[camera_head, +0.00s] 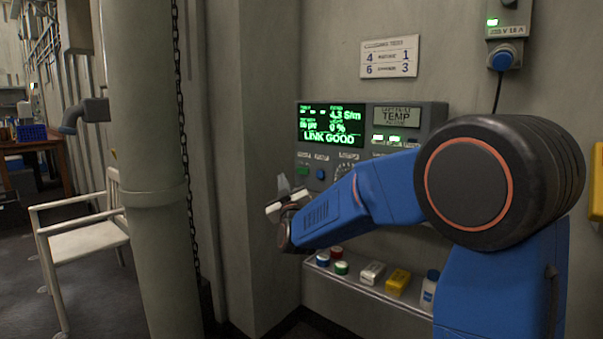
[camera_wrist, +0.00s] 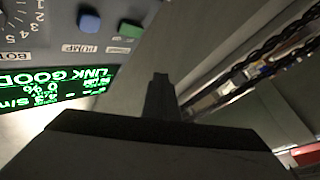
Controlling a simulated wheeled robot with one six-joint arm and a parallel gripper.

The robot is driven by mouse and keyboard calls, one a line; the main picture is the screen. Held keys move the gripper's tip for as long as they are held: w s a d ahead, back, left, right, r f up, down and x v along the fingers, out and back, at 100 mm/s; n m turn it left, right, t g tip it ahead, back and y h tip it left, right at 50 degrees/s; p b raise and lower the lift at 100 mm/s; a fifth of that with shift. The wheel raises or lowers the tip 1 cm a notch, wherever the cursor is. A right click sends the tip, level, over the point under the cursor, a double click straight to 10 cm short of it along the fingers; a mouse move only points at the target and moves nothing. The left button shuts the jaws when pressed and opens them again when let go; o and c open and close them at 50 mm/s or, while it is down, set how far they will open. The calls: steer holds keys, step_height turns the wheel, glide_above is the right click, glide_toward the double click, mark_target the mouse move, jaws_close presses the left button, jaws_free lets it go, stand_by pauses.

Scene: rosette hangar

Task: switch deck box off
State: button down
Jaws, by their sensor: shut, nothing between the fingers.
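The deck box appears to be the grey wall panel (camera_head: 437,114) with a lit green screen (camera_head: 332,125) reading "LINK GOOD". Below the screen are a green button (camera_head: 303,171) and a blue button (camera_head: 321,174). The wrist view shows the panel upside down, with the green button (camera_wrist: 130,29) and blue button (camera_wrist: 89,22) at the top left. My gripper (camera_head: 277,200) is shut and empty, in front of the panel's lower left side. In the wrist view its fingertips (camera_wrist: 160,80) lie beside the panel edge, apart from the buttons. My arm hides the panel's lower right.
A shelf (camera_head: 345,287) below holds several caps, a white block, a yellow block (camera_head: 397,283) and a bottle (camera_head: 429,290). A grey pillar (camera_head: 153,170) with a chain and a white chair (camera_head: 85,245) stand left. A lit power box (camera_head: 508,20) hangs upper right.

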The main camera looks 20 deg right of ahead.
mark_target(297, 168)
steer(key=shift+w+d, duration=3.05)
steer(key=shift+d, duration=0.15)
steer(key=shift+w+d, duration=0.1)
steer(key=shift+w+d, duration=0.15)
steer(key=shift+w, duration=0.05)
steer(key=shift+w+d, duration=0.1)
stand_by(0.6)
stand_by(0.4)
steer(key=shift+s+a, duration=0.25)
steer(key=shift+s, duration=0.15)
steer(key=shift+s+a, duration=0.1)
steer(key=shift+a, duration=0.05)
